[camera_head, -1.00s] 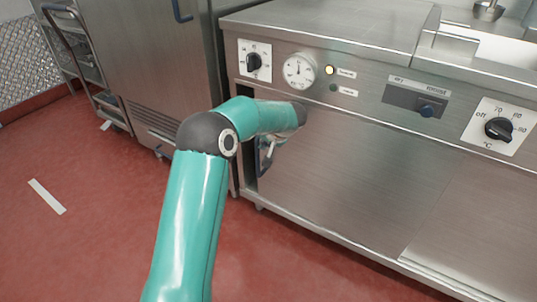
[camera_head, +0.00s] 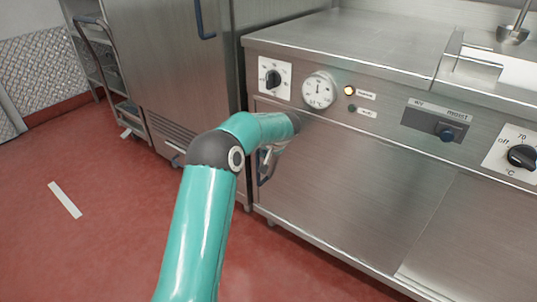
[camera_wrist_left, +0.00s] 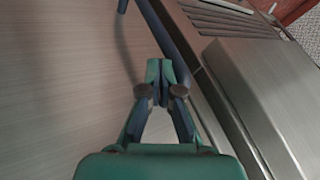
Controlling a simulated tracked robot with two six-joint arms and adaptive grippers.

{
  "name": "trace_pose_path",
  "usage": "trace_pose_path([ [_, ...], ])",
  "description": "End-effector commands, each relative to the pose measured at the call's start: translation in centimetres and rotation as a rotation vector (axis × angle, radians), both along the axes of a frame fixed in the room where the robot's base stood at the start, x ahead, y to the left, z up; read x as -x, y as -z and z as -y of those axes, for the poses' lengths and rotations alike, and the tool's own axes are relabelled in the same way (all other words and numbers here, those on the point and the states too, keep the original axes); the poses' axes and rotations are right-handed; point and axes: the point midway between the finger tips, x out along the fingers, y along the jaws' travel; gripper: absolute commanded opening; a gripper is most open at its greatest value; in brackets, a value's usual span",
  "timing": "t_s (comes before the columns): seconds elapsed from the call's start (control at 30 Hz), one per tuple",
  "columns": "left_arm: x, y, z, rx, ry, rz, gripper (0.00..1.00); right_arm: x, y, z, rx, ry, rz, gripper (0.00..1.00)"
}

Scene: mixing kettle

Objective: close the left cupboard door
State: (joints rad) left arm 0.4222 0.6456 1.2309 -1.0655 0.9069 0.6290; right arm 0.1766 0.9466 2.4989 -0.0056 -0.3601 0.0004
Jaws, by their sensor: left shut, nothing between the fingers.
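The left cupboard door (camera_head: 345,185) is a brushed steel panel under the control panel. Its left edge sits at the cabinet's left frame, and no dark opening shows there. Its dark blue bar handle (camera_head: 262,168) is near that left edge and also shows in the left wrist view (camera_wrist_left: 168,35). My left gripper (camera_wrist_left: 160,72) is shut and empty, with its fingertips close beside the handle bar, on the door-panel side. I cannot tell whether they touch it. In the head view, my left arm hides part of the door edge and gripper. My right gripper is out of view.
The control panel with knobs and a gauge (camera_head: 319,90) is just above the door. A steel cabinet (camera_head: 165,65) stands to the left, with a trolley (camera_head: 95,60) beyond it. The red floor (camera_head: 110,230) is clear in front.

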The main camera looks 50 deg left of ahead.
Motion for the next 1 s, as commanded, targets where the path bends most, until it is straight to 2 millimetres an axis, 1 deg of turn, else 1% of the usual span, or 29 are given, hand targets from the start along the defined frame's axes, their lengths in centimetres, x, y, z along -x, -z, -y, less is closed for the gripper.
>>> trace_pose_path([
  [0.13,-0.4,0.4,1.2,0.000,-0.001,-0.001,0.00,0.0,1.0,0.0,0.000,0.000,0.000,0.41],
  [0.27,-1.2,0.5,3.2,0.000,0.002,0.001,0.00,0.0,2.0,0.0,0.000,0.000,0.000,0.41],
  [0.3,-1.4,-0.1,3.8,0.000,0.002,0.003,0.00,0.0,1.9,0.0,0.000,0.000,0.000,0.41],
  [0.33,-1.2,-1.4,4.2,0.000,0.002,0.003,0.00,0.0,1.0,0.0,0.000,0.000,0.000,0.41],
  [0.4,-0.9,-2.7,5.2,0.000,0.003,0.002,0.00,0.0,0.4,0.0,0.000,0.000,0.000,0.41],
  [0.6,-0.1,-5.9,7.4,0.001,-0.001,0.002,0.00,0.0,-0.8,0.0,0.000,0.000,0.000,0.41],
  [0.7,0.1,-7.0,8.2,0.001,-0.003,0.002,0.00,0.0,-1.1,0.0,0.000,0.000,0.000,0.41],
  [0.8,0.3,-7.6,8.7,0.002,-0.004,0.001,0.00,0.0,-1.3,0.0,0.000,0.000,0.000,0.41],
  [1.0,0.4,-7.9,9.1,0.001,-0.003,-0.001,0.00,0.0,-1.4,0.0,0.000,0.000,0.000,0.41],
])
